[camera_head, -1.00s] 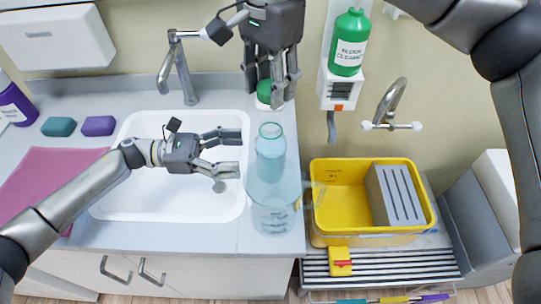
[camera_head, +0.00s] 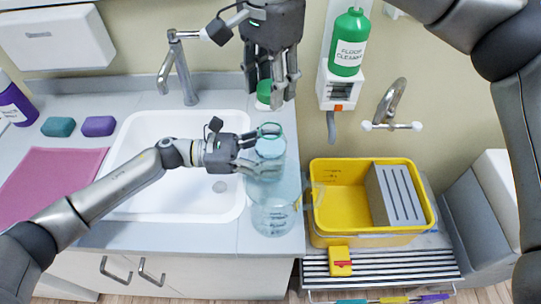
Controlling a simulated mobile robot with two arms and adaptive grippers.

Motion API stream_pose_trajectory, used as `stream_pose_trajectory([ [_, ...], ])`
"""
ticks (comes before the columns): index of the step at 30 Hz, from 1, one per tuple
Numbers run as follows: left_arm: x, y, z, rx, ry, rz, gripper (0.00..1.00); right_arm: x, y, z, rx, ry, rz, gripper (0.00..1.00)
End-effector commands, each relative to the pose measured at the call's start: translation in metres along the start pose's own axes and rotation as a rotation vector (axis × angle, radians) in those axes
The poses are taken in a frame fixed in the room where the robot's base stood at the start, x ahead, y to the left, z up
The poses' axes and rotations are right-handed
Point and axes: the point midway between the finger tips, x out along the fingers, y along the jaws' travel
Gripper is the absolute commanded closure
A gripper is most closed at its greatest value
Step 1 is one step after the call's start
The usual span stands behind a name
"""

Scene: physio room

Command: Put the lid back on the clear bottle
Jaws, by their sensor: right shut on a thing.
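The clear bottle (camera_head: 270,147) is bluish and see-through. It stands upright and open-topped on the counter, right of the sink. My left gripper (camera_head: 262,157) reaches it from the left at its upper body, fingers apart; whether they touch it I cannot tell. My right gripper (camera_head: 272,94) points down above and behind the bottle's mouth. It is shut on a green lid (camera_head: 264,91), partly hidden by the fingers. The lid is apart from the bottle.
A clear jug with markings (camera_head: 272,218) stands in front of the bottle, near the counter edge. The white sink (camera_head: 215,205) and tap (camera_head: 178,75) are left. A yellow bucket (camera_head: 335,228) is right. A green floor cleaner bottle (camera_head: 348,45) hangs on the wall.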

Motion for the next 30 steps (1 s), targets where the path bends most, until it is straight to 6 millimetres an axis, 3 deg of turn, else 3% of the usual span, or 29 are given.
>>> stream_pose_trajectory([
  [1, 0.000, 0.000, 0.000, 0.000, 0.000, 0.000, 0.48, 0.000, 0.000, 0.000, 0.000, 0.000, 0.000, 0.67],
  [10, 0.000, 0.000, 0.000, 0.000, 0.000, 0.000, 0.86, 0.000, 0.000, 0.000, 0.000, 0.000, 0.000, 0.67],
  [14, 0.000, 0.000, 0.000, 0.000, 0.000, 0.000, 0.86, 0.007, 0.000, 0.000, -0.001, -0.002, 0.002, 0.67],
  [22, 0.000, 0.000, 0.000, -0.001, 0.000, 0.000, 0.86, 0.045, 0.001, 0.001, -0.001, -0.001, 0.001, 0.67],
  [30, 0.000, 0.000, 0.000, 0.000, 0.000, 0.000, 0.86, 0.050, 0.000, 0.001, 0.000, 0.001, -0.001, 0.67],
])
